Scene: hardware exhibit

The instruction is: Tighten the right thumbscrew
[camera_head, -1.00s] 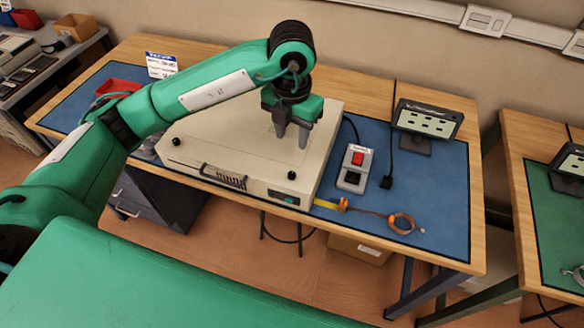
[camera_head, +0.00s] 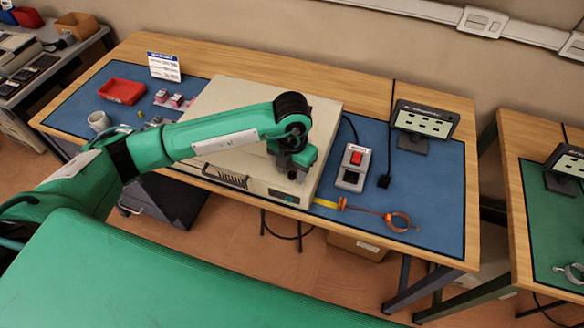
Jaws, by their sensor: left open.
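A beige equipment case (camera_head: 322,115) sits on the blue mat of the workbench, with a black handle (camera_head: 225,177) and a small panel (camera_head: 283,196) on its front face. My left gripper (camera_head: 293,170) is open and points down over the case's front right corner, low at the spot of the right thumbscrew. The dark thumbscrew cannot be told apart from the fingers there, and I cannot tell whether they touch it. The left thumbscrew is hidden behind my left arm. My right gripper is not in view.
A red-switch box (camera_head: 353,167) and a tablet on a stand (camera_head: 423,125) are right of the case. A red tray (camera_head: 121,91) and a mug (camera_head: 98,121) stand left.

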